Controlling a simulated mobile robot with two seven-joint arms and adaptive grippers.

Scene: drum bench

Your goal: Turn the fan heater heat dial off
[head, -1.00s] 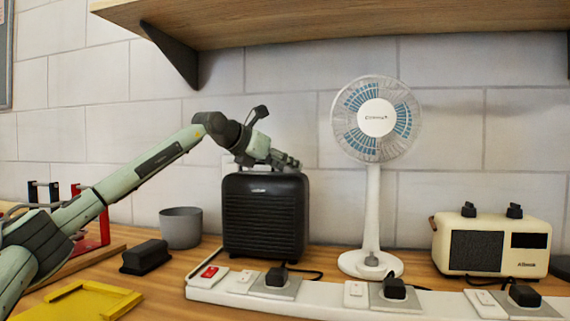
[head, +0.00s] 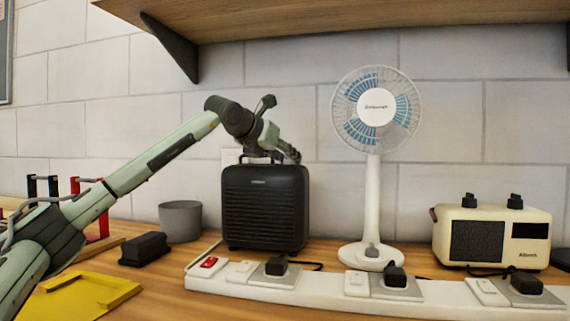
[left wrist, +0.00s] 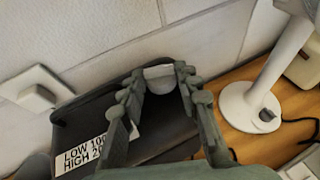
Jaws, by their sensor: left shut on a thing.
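The black fan heater (head: 265,210) stands on the bench against the tiled wall. In the left wrist view its dark top (left wrist: 165,128) carries a white label (left wrist: 85,152) reading LOW and HIGH, partly covered by a finger. My left gripper (head: 290,152) reaches over the heater's top from the left. In the left wrist view my left gripper (left wrist: 160,72) has its fingers on either side of a light grey dial (left wrist: 160,79) at the top's edge and is shut on it. The dial's pointer position cannot be made out. My right gripper is not in view.
A white fan (head: 374,195) stands right of the heater, and a cream radio (head: 491,238) farther right. A white power strip (head: 330,303) with plugs runs in front. A grey cup (head: 180,222) and a black block (head: 145,249) are at left. A wooden shelf (head: 350,18) hangs above.

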